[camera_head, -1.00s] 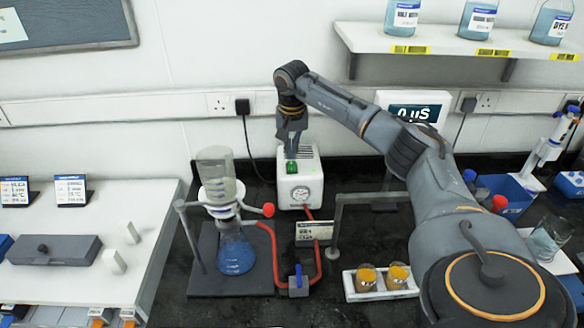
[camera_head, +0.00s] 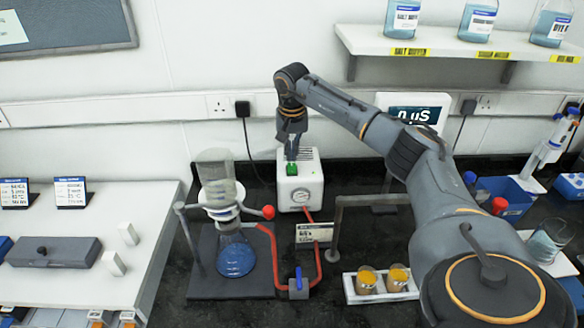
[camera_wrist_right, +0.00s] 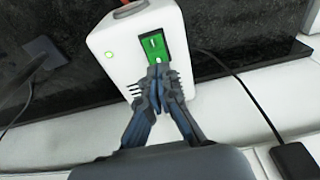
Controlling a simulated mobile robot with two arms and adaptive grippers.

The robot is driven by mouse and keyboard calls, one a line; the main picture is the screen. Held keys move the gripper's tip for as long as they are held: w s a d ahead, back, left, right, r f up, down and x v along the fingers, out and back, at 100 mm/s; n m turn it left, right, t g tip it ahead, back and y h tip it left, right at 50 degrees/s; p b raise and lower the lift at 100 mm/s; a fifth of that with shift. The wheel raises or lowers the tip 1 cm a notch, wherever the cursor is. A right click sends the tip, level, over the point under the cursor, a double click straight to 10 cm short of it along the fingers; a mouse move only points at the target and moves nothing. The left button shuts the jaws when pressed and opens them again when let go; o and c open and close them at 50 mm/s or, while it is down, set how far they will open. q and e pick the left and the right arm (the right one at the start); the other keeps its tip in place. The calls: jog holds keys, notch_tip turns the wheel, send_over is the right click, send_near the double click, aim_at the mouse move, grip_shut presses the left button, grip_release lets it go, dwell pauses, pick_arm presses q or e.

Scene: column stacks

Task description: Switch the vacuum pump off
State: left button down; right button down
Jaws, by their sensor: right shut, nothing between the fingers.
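The vacuum pump (camera_head: 300,184) is a white box with a round gauge on its front, standing at the back of the dark bench. Its green rocker switch (camera_head: 292,169) is on top; in the right wrist view the green switch (camera_wrist_right: 153,47) shows white marks, and a small green light (camera_wrist_right: 109,54) glows beside it. My right gripper (camera_wrist_right: 160,72) is shut and empty, its fingertips at the near edge of the switch. I cannot tell whether they touch it. In the head view the right gripper (camera_head: 291,156) is above the pump. My left gripper is not in view.
A filter flask (camera_head: 236,258) with blue liquid stands left of the pump, joined by a red hose (camera_head: 317,262). A metal stand (camera_head: 336,215) and a tray with two orange-topped jars (camera_head: 367,280) are to the right. A black cable runs beside the pump.

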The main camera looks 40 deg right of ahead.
aim_at(291, 165)
jog(key=shift+s+f+b, duration=0.1)
jog(key=shift+f+b, duration=0.4)
jog(key=shift+f, duration=0.6)
dwell(0.6)
jog(key=shift+r+p, duration=0.9)
notch_tip(291, 165, up, 5)
jog(key=p, duration=0.4)
jog(key=shift+r, duration=0.2)
jog(key=shift+f, duration=0.15)
